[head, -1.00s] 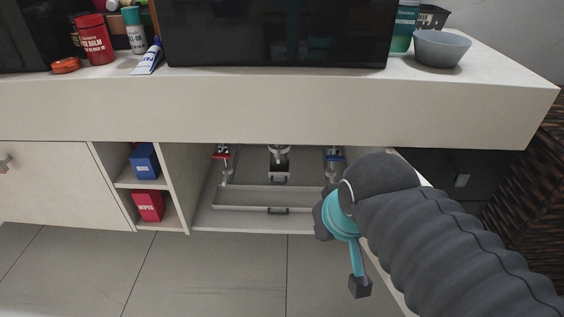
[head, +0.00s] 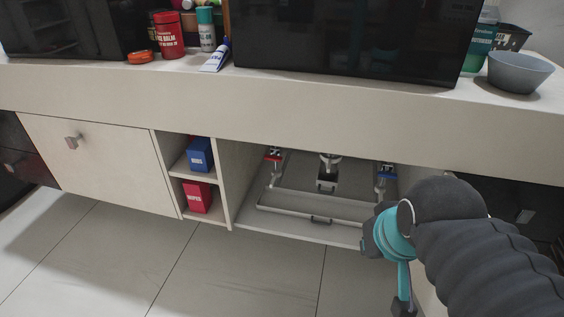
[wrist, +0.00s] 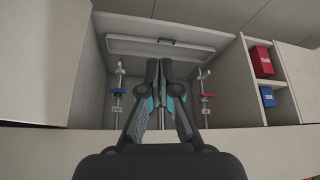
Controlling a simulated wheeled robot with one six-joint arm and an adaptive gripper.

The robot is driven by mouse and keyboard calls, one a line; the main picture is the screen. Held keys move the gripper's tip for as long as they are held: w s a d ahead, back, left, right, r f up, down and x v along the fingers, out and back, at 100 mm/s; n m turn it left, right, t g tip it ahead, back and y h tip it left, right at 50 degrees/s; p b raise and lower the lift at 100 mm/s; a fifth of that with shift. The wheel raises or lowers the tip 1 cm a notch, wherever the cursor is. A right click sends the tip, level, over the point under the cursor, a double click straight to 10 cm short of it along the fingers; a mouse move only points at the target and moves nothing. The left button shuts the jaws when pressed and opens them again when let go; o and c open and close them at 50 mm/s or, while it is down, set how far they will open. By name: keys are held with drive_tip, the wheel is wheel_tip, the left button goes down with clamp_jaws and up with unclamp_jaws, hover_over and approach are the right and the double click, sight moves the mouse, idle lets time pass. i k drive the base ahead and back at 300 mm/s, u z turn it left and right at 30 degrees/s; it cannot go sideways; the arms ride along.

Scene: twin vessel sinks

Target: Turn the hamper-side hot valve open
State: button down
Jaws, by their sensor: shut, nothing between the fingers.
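The red-handled hot valve (head: 272,154) is inside the open cabinet bay under the counter, on the left side of the bay in the head view. It also shows in the wrist view (wrist: 208,96), right of my fingers. The blue-handled valve (head: 386,171) is at the bay's right side; in the wrist view it (wrist: 118,91) is left of my fingers. My gripper (wrist: 159,66) is shut and empty, pointing into the bay between the two valves and touching neither handle as far as I see. In the head view my arm hides part of the bay's right side.
A grey drain (head: 328,170) hangs between the valves, above a drawer-like tray (head: 290,211) on the bay floor. Shelves left of the bay hold a blue box (head: 200,154) and a red box (head: 197,197). The counter front (head: 250,107) overhangs the bay. The floor in front is clear.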

sight(274, 157)
drive_tip(key=z, duration=0.45)
drive_tip(key=k, duration=1.5)
drive_tip(key=u, duration=0.55)
drive_tip(key=i, duration=0.5)
